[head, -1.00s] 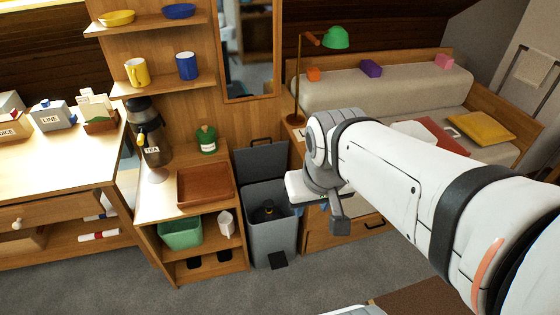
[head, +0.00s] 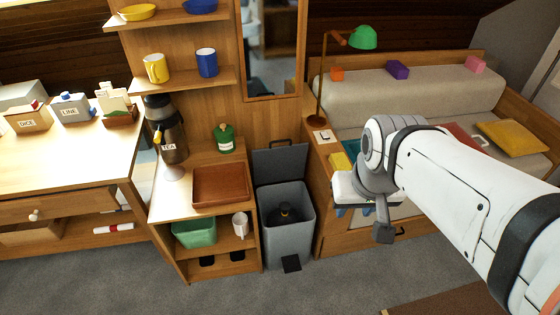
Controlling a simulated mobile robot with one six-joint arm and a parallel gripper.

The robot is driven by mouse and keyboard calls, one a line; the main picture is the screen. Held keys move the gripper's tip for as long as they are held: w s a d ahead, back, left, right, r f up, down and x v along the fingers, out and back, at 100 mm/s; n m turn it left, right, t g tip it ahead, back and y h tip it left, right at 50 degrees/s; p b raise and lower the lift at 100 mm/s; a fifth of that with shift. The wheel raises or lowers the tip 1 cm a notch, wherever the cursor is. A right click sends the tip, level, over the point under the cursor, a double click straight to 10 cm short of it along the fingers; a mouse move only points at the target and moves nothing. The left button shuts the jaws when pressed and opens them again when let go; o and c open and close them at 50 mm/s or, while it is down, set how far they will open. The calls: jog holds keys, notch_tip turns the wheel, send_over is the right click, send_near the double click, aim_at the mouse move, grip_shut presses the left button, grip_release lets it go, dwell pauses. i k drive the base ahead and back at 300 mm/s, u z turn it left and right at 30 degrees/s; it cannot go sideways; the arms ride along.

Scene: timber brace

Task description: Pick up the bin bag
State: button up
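The grey pedal bin (head: 288,241) stands on the floor with its lid (head: 279,160) raised. A dark bag with a knotted top, the bin bag (head: 285,216), sits down inside it, and its lower part is hidden by the bin walls. My gripper (head: 383,231) is to the right of the bin, in front of the bench, apart from the bag. Its fingers are small and partly hidden by the wrist, so I cannot tell how far apart they are.
Left of the bin is a wooden cabinet with a brown tray (head: 220,187), a green tub (head: 195,233) and a white mug (head: 240,224). A bench with a mattress (head: 425,90) is at the right.

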aim_at(285, 215)
jog(key=i, duration=0.9)
jog(key=z, duration=0.05)
